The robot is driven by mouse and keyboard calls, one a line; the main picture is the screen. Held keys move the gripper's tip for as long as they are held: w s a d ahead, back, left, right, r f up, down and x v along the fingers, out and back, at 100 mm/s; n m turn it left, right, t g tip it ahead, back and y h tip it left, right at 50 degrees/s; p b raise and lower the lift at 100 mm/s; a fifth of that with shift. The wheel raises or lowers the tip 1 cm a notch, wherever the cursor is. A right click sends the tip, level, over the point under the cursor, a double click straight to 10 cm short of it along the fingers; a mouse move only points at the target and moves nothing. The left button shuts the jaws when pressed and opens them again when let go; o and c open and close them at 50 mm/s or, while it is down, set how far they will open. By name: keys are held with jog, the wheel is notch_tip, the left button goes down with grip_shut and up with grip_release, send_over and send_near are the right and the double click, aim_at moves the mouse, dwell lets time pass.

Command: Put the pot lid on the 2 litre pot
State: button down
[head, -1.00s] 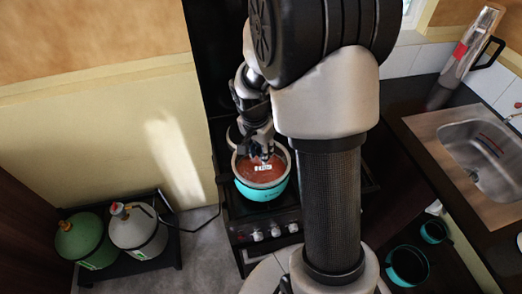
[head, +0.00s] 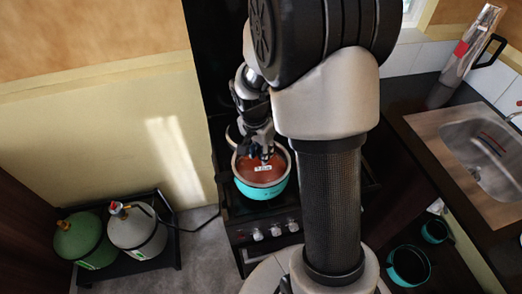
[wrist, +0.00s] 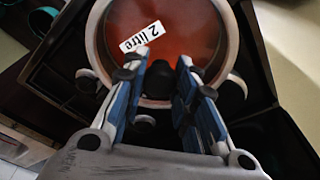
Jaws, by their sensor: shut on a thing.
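The turquoise pot (head: 262,190) stands on the stove, with a pale rim. A reddish-brown round lid (head: 252,172) with a white "2 litre" label lies within the pot's rim in the head view; the lid also fills the top of the wrist view (wrist: 185,35). My gripper (head: 265,153) is above the pot, pointing down. In the wrist view its blue-padded fingers (wrist: 163,68) are shut on the lid's dark knob (wrist: 152,80). I cannot tell whether the lid rests fully on the rim or hangs slightly above it.
The stove (head: 270,233) has knobs along its front. Two turquoise vessels (head: 408,266) stand low at the right. A sink (head: 480,160) and a tall flask (head: 468,55) are on the right counter. Gas bottles (head: 138,230) stand at the left.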

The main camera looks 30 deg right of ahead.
jog(key=c, duration=1.2)
grip_release()
notch_tip(320, 180, up, 12)
jog(key=a, duration=0.2)
jog(key=s+a+r+n+t, duration=0.1)
jog(key=s+a+r+n, duration=0.1)
jog(key=s, duration=0.4)
jog(key=s+a+r+n+t+y, duration=0.1)
jog(key=s+a+r+n, duration=0.1)
jog(key=s+a+n, duration=0.3)
jog(key=s+a+r+n+t+b, duration=0.1)
jog(key=s+a+r+n, duration=0.1)
jog(key=s+n, duration=0.4)
jog(key=s+a, duration=0.1)
jog(key=s, duration=0.1)
jog(key=shift+s+a+t+y, duration=0.15)
jog(key=shift+s+t+y, duration=0.15)
jog(key=shift+t, duration=0.1)
